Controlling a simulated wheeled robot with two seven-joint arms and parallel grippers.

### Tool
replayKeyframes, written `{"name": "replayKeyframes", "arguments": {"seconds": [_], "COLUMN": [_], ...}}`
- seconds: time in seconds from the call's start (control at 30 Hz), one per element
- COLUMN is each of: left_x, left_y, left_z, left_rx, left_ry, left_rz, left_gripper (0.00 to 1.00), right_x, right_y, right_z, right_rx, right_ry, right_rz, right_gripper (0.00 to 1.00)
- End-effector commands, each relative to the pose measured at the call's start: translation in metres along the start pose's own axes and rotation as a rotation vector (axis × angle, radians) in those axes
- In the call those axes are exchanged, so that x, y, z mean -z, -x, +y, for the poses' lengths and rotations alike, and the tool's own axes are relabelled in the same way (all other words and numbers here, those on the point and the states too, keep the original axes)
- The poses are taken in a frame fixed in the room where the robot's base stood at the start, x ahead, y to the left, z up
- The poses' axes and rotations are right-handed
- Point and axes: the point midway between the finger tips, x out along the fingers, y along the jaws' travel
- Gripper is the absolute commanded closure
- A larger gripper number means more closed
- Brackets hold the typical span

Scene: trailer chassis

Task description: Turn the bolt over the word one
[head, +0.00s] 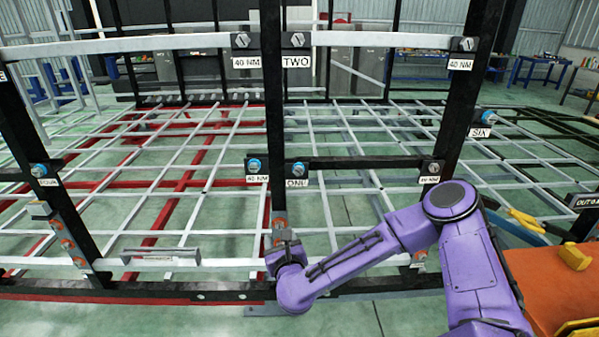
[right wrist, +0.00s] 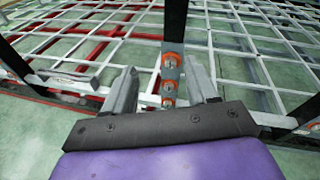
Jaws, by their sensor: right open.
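The word ONE is on a white label (head: 297,183) on the middle black post. A bolt with a blue ring (head: 298,169) sits just above that label, at the left end of a black crossbar. My right gripper (head: 284,242) is below the label, near the foot of the post and apart from the bolt. In the right wrist view the gripper (right wrist: 164,84) is open, with its two fingers on either side of a grey bracket (right wrist: 170,70) with orange bolts. Nothing shows held. The bolt over ONE cannot be made out in that view. My left gripper is not in view.
Another blue-ringed bolt (head: 254,165) sits close left over a 40 NM label. The black crossbar (head: 365,163) runs right to a grey bolt (head: 433,168). A white rail (head: 150,45) crosses above. An orange surface (head: 550,290) with yellow items is at the right.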

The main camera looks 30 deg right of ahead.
Motion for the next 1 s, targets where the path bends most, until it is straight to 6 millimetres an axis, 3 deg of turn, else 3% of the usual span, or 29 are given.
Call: {"name": "replayKeyframes", "arguments": {"seconds": [0.03, 0.1, 0.2, 0.37, 0.7, 1.0], "left_x": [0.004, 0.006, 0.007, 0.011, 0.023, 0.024], "left_y": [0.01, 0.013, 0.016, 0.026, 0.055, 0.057], "left_z": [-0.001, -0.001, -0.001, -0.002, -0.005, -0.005], "left_rx": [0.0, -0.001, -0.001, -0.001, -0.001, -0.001], "left_ry": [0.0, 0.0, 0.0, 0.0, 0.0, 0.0], "left_rz": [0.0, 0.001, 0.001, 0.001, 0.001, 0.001], "left_gripper": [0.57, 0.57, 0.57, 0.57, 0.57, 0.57], "right_x": [-0.036, -0.067, -0.089, -0.098, -0.107, -0.105], "right_y": [-0.011, -0.022, -0.029, -0.048, -0.117, -0.131], "right_z": [-0.029, -0.059, -0.082, -0.09, -0.104, -0.106], "right_rx": [0.076, 0.145, 0.191, 0.199, 0.195, 0.192], "right_ry": [-0.156, -0.332, -0.461, -0.488, -0.482, -0.485], "right_rz": [-0.055, -0.128, -0.187, -0.201, -0.198, -0.197], "right_gripper": [0.43, 0.43, 0.43, 0.43, 0.43, 0.43]}}
